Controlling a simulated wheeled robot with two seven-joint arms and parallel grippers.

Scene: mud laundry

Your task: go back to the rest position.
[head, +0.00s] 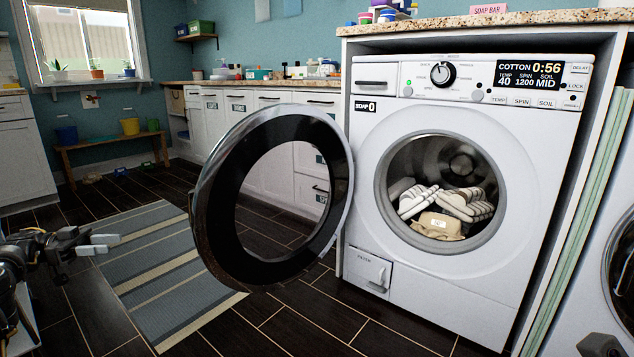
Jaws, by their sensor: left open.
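My left gripper (99,245) is at the lower left of the head view, above the dark floor and beside the striped rug. Its fingers are apart with nothing between them. It is well to the left of the open washer door (206,213) and touches nothing that I can see. The white washing machine (455,292) stands at the right. Striped cloths (465,204) and a tan item (440,226) lie in its drum. A small dark piece at the bottom right edge may be part of my right arm, but the right gripper's jaws do not show.
The round door hangs open to the left over the floor and rug (160,270). A granite counter (480,20) runs above the washer. A second machine (600,290) stands at the far right. A wooden bench (110,144) with buckets is at the back left.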

